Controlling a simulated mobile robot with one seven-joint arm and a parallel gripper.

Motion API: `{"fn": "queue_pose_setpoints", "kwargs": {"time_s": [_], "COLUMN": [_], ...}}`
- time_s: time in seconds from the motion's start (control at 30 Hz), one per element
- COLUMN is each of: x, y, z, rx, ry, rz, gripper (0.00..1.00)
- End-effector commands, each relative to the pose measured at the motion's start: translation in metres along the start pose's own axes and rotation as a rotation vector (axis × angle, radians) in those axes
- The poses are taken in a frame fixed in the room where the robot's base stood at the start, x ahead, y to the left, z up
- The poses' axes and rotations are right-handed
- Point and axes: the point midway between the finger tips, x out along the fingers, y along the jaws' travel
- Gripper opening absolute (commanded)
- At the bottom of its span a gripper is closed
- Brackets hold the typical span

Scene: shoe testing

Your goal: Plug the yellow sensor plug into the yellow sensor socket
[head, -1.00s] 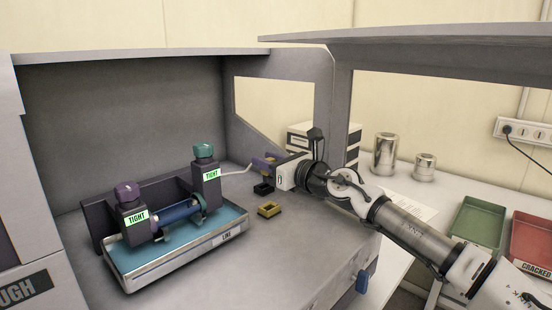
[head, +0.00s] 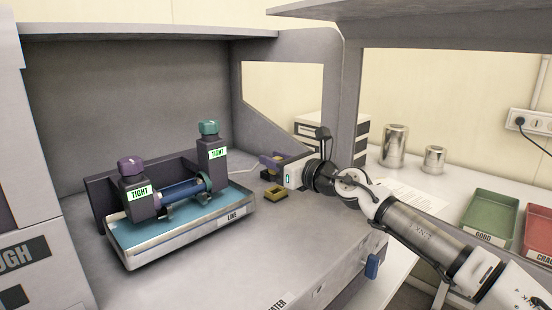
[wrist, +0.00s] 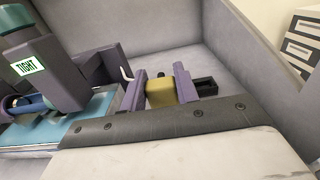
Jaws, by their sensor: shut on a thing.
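My gripper (head: 274,161) is shut on the yellow plug (wrist: 160,92), which shows between the two purple fingers in the wrist view. In the head view the plug is mostly hidden by the fingers. A thin white cable (head: 238,168) runs from near the gripper toward the test rig. The yellow socket (head: 275,194) sits on the bench, below and in front of the gripper in the head view.
A black socket (head: 268,175) lies behind the yellow one; it also shows right of the fingers in the wrist view (wrist: 205,87). The test rig with its blue-topped tray (head: 190,238) stands to the left.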

Motion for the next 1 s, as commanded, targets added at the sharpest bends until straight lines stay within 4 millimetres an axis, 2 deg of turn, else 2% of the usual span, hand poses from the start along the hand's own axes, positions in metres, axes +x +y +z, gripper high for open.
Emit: {"fn": "queue_pose_setpoints", "kwargs": {"time_s": [0.03, 0.2, 1.0], "x": [0.0000, 0.0000, -0.0001], "y": [0.0000, 0.0000, -0.0001], "z": [-0.0082, -0.0146, -0.0151], "rx": [0.000, 0.000, -0.002], "ry": [0.000, 0.000, -0.001], "rz": [0.000, 0.000, -0.001], "gripper": [0.08, 0.08, 0.08]}}
